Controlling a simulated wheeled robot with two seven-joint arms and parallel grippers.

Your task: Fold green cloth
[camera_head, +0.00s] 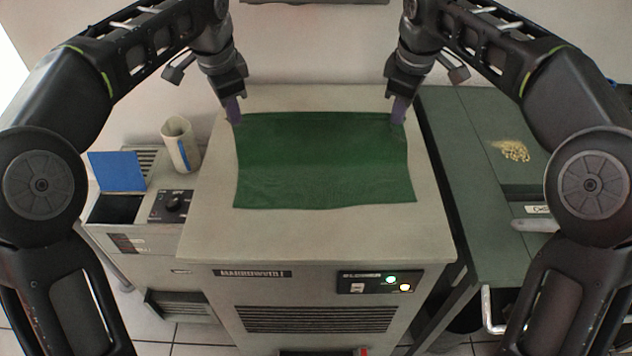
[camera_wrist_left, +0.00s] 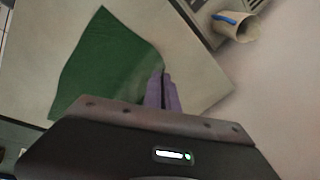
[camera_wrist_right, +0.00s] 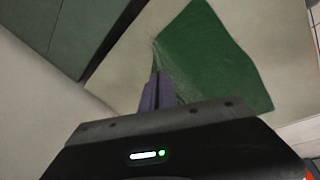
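The green cloth (camera_head: 325,160) lies spread nearly flat on the beige machine top, with slightly wavy edges. My left gripper (camera_head: 236,122) points down at the cloth's far left corner. In the left wrist view its purple fingers (camera_wrist_left: 163,80) are together on the corner of the cloth (camera_wrist_left: 105,65). My right gripper (camera_head: 398,122) is at the far right corner. In the right wrist view its fingers (camera_wrist_right: 157,78) are together, and the cloth (camera_wrist_right: 215,60) creases toward their tips. The pinched corners themselves are mostly hidden by the fingers.
The beige machine (camera_head: 320,235) has bare top around the cloth, widest at the front. A cream cup with a blue stripe (camera_head: 180,146) and a blue card (camera_head: 117,170) are on the left unit. A green cabinet (camera_head: 470,140) with a pile of yellowish bits (camera_head: 513,151) is on the right.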

